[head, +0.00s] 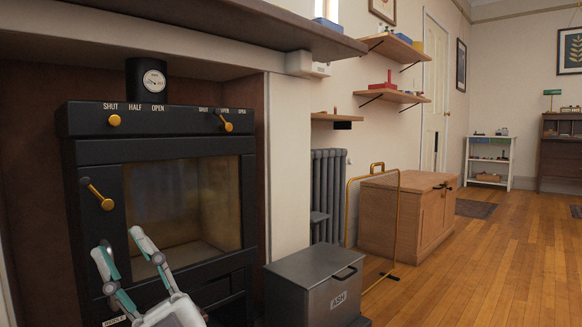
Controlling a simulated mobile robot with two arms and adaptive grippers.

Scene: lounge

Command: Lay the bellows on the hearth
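My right gripper (121,243) is in front of the lower left part of the black stove (160,119). Its two fingers are spread apart with nothing between them, so it is open and empty. I cannot make out any bellows in the head view. The hearth is mostly out of view below the stove; a dark strip under the grey ash box may be its edge, but I cannot tell. My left gripper is not in view.
The lidded ash box (315,283) stands right of the stove. Behind it are a radiator (328,186), a gold-framed screen (348,217) and a wooden cabinet (408,222). A mantel shelf (230,27) overhangs the stove. The wooden floor (480,270) at right is clear.

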